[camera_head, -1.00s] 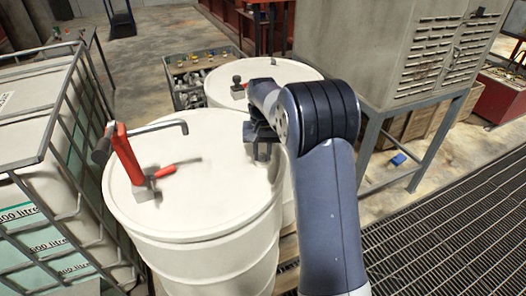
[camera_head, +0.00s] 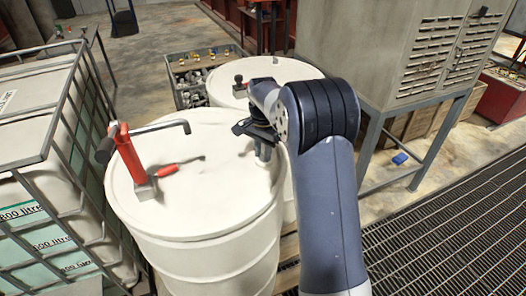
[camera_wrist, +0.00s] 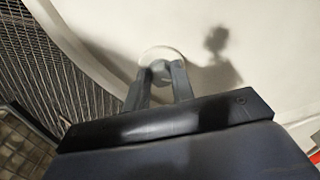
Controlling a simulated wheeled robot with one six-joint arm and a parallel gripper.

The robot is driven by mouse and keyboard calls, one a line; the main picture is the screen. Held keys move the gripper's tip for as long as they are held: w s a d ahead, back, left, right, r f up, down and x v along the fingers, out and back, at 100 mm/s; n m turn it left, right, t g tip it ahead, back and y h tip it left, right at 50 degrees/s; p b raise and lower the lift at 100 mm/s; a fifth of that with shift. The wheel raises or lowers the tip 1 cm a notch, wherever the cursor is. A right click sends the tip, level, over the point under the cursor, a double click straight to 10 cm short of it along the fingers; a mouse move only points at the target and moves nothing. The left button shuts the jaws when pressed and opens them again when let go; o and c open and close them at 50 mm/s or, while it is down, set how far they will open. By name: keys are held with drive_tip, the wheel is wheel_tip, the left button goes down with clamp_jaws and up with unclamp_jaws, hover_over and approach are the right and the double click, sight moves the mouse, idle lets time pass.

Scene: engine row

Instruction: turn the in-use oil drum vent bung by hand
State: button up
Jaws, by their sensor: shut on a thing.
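The front white oil drum (camera_head: 205,222) carries a red hand pump (camera_head: 128,152) with a grey spout on its lid. My gripper (camera_head: 264,151) reaches down to the right side of that lid, near the rim. In the wrist view my two fingers (camera_wrist: 158,84) are shut on a small grey part, the vent bung (camera_wrist: 160,69), with a pale round disc around it. In the head view the bung is hidden by my gripper and arm.
A second white drum (camera_head: 290,72) with a small dark fitting stands just behind. A caged white tank (camera_head: 22,150) stands at left, a grey louvred cabinet (camera_head: 375,50) at right. Dark floor grating (camera_head: 450,215) lies at right.

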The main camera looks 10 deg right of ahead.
sight(263, 156)
drive_tip(key=shift+w+r, duration=0.15)
drive_tip(key=shift+r, duration=0.1)
drive_tip(key=o, duration=1)
drive_tip(key=shift+f, duration=0.15)
wheel_tip(263, 156, up, 11)
drive_tip(key=shift+f+b, duration=0.1)
drive_tip(key=shift+b, duration=0.7)
wheel_tip(263, 156, down, 11)
drive_tip(key=shift+p, duration=0.75)
